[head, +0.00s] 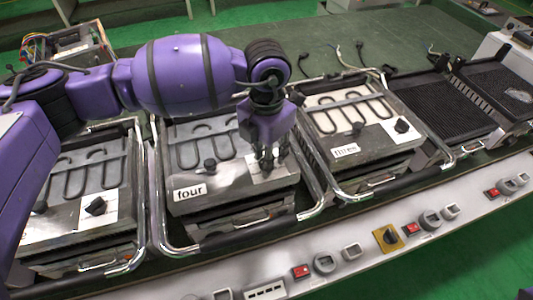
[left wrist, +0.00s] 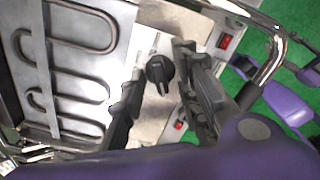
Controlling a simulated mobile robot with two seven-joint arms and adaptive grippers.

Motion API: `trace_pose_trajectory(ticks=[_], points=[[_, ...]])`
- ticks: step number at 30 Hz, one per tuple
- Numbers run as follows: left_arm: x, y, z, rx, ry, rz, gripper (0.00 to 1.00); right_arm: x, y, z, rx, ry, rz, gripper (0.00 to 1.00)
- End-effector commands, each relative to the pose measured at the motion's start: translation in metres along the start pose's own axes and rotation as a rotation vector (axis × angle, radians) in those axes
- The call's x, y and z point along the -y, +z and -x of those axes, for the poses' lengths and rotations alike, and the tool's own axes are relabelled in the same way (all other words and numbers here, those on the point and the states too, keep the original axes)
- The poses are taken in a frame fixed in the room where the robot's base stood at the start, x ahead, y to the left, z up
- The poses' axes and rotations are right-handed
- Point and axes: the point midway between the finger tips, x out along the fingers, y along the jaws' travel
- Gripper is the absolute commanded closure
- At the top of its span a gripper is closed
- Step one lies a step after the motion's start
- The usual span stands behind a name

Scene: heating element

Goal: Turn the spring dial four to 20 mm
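The unit labelled "four" (head: 190,192) is a grey plate with looped heating elements, in the middle left of the head view. My left gripper (head: 268,168) points down over its front right corner, above a pale patch. In the left wrist view a black round dial with a pointer (left wrist: 160,72) sits on the bright metal plate. My left gripper (left wrist: 158,62) is open there, with one finger on each side of the dial. I cannot tell whether the fingers touch it. In the head view the gripper mostly hides this dial. My right gripper is not in view.
A similar unit labelled "three" (head: 345,150) stands to the right, and another unit (head: 96,206) to the left. Chrome side rails (head: 313,200) flank the units. A white front panel (head: 350,258) carries red switches and knobs. Loose cables lie on the green bench behind.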

Motion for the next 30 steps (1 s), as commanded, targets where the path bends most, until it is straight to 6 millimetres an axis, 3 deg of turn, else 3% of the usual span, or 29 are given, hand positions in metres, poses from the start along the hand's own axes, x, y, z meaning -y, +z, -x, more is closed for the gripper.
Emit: trace_pose_trajectory(ticks=[6, 13, 30], points=[[0.000, 0.000, -0.001, 0.000, -0.001, 0.000, 0.70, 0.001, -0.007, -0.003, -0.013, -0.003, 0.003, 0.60], [0.000, 0.000, -0.001, 0.000, -0.001, 0.000, 0.99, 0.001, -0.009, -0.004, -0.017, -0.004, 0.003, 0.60], [0.000, 0.000, -0.001, -0.001, -0.001, -0.107, 1.00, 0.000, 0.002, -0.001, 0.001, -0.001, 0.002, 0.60]])
